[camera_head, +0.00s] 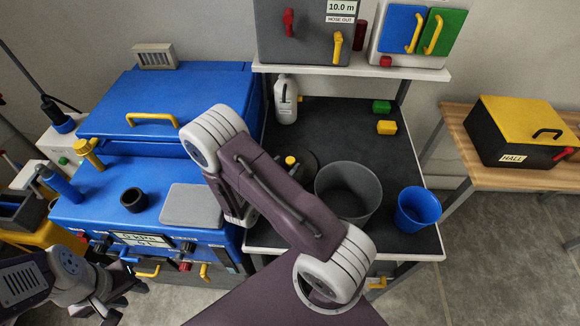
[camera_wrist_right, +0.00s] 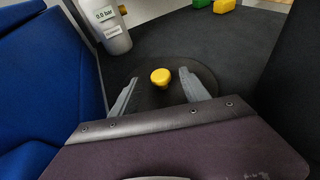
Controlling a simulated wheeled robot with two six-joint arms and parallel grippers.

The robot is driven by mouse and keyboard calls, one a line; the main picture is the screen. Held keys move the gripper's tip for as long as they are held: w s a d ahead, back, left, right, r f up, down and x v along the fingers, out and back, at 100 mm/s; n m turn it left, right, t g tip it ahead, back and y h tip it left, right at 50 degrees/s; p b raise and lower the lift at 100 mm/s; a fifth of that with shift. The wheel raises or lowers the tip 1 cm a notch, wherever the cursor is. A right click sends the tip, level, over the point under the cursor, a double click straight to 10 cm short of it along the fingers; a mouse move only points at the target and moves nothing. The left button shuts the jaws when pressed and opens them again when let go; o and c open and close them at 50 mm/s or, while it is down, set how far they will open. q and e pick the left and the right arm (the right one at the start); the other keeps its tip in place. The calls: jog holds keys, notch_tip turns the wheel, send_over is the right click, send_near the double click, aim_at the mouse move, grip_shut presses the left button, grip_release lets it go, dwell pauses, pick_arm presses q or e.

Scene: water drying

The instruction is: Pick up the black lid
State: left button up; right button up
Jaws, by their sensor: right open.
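The black lid is a round dark disc (camera_wrist_right: 160,99) with a yellow knob (camera_wrist_right: 160,77), lying on the dark worktop. In the head view the lid (camera_head: 307,168) is partly covered by my right arm, and its yellow knob (camera_head: 291,161) shows. My right gripper (camera_wrist_right: 159,76) is open, with one grey finger on each side of the knob in the picture. The fingers are apart from the knob, and nothing is between them that I can see held. My left gripper (camera_head: 112,297) is low at the lower left, dark and partly cut off, away from the lid.
A grey bucket (camera_head: 348,190) and a blue cup (camera_head: 418,208) stand right of the lid. A white bottle (camera_head: 286,102) stands behind it. A blue machine (camera_head: 180,100) is at the left. Yellow (camera_head: 387,127) and green (camera_head: 381,106) blocks lie farther back, with bare worktop around them.

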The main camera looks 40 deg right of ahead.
aim_at(288, 163)
jog(key=x, duration=0.2)
jog(key=shift+w+d+f, duration=0.1)
jog(key=shift+d+f, duration=0.05)
jog(key=shift+d, duration=0.15)
jog(key=shift+a, duration=0.1)
jog(key=shift+c, duration=0.9)
grip_shut()
notch_tip(288, 163, up, 10)
jog(key=p, duration=0.2)
